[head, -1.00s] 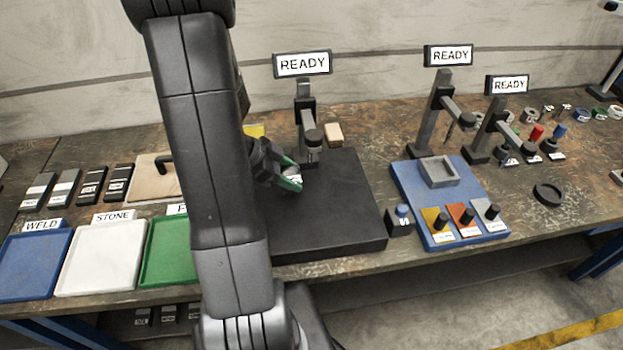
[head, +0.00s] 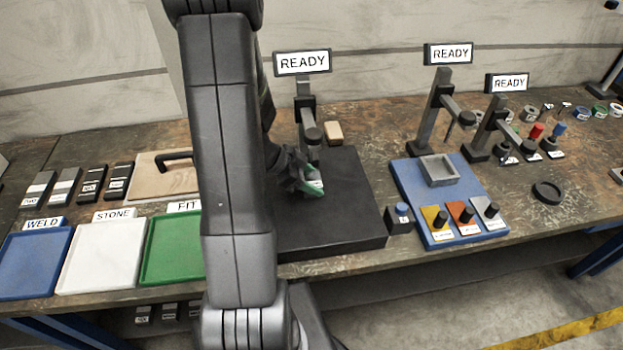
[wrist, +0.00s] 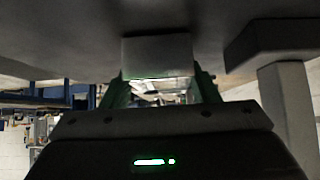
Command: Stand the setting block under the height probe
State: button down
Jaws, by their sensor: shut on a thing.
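My gripper (head: 312,188), with green fingertips, is low over the black plate (head: 345,215). It is shut on the setting block, a small pale grey block (wrist: 157,56) seen between the green fingers in the wrist view. In the head view only a little of the block shows between the fingers. The height probe (head: 313,137) hangs from its grey stand (head: 305,105) at the back of the plate, under a READY sign. The block is close under and in front of the probe. I cannot tell whether it touches the plate.
A tan block (head: 334,133) sits right of the probe stand. A blue base (head: 410,190) with a grey tray stands further right. The plate's front and right are clear.

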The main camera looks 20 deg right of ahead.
jog(key=c, duration=0.5)
grip_release()
jog(key=shift+f, duration=0.1)
jog(key=shift+a+r, duration=0.15)
jog(key=shift+r, duration=0.2)
jog(key=v, duration=1.1)
jog(key=shift+a+r+p, duration=0.2)
jog(key=shift+p, duration=0.15)
